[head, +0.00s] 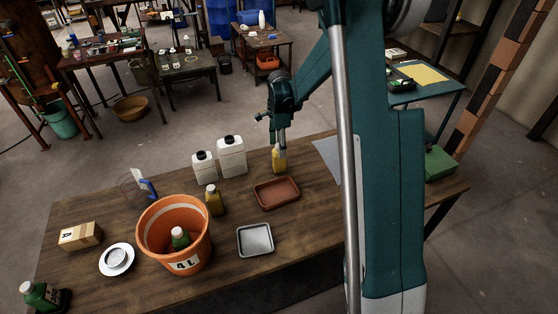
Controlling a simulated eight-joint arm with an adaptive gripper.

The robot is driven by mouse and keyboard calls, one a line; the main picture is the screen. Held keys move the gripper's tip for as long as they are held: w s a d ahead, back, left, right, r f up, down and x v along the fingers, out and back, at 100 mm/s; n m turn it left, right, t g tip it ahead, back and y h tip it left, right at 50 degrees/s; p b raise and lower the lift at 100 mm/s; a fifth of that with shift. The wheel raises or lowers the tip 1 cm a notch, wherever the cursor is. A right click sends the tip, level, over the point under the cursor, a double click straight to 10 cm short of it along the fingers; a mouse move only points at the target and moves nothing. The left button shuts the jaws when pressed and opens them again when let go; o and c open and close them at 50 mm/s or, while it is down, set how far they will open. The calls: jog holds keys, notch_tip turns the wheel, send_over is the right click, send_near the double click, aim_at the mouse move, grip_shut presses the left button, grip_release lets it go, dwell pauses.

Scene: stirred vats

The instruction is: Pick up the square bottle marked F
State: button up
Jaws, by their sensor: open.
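My gripper (279,147) points down at the back of the wooden table, its fingers open around or just in front of the top of a small yellow bottle (279,160). I cannot tell whether they touch it. The fingers hide the bottle's upper part. Two white square-shouldered bottles with black caps stand to its left, a larger one (232,160) and a smaller one (204,171). I cannot read an F on any of these bottles.
The orange bucket (157,223) marked 4L holds a green bottle (180,239). A brown tray (258,204) lies in front of my gripper, with a grey tray (242,247) nearer. A box (80,236), a white dish (103,263) and a green bottle (40,293) are left.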

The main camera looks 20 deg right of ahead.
jog(key=shift+f, duration=1.3)
jog(key=shift+f+b, duration=0.6)
jog(key=shift+f, duration=2)
jog(key=c, duration=1.2)
jog(key=shift+o, duration=0.2)
jog(key=shift+r, duration=0.1)
jog(key=shift+r+p, duration=0.65)
jog(key=shift+r, duration=4.3)
